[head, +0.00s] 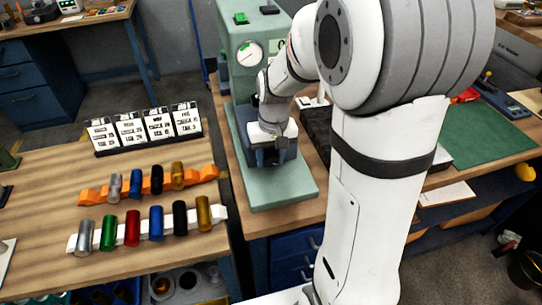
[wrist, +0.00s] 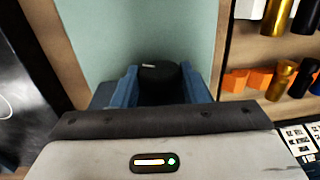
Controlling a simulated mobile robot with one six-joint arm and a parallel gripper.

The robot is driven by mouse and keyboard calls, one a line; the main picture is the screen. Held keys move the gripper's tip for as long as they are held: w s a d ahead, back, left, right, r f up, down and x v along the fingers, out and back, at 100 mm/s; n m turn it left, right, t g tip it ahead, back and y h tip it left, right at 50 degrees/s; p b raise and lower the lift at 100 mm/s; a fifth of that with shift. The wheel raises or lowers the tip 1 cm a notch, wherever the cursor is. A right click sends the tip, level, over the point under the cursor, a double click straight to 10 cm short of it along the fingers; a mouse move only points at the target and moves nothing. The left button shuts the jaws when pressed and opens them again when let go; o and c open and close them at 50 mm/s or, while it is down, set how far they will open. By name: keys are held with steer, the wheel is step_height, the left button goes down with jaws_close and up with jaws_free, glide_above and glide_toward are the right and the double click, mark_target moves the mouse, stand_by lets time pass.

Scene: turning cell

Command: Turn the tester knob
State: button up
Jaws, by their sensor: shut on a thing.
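The tester (head: 232,72) is a pale green machine with a round dial on its upright and a flat green base plate. In the wrist view its green surface (wrist: 130,30) fills the upper middle. The tester knob (wrist: 158,72) is black and round with a small pale mark on top. My gripper (wrist: 157,84) has its blue fingers on either side of the knob and is shut on it.
Left of the tester, a wooden bench (head: 40,180) bears an orange rack (head: 90,197) and a white rack (head: 219,214) with coloured cylinders. Several label cards (head: 131,131) stand behind them. A green mat (head: 490,135) lies to the right, beyond my arm.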

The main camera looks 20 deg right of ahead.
steer(key=shift+d+f+y+b, duration=0.25)
steer(key=shift+y+b, duration=0.55)
steer(key=shift+y, duration=0.2)
steer(key=shift+a+r+y, duration=0.1)
steer(key=shift+r+y, duration=0.1)
steer(key=shift+y, duration=0.1)
steer(key=o, duration=0.9)
steer(key=shift+o, duration=0.2)
steer(key=v, duration=0.7)
steer(key=shift+r, duration=0.4)
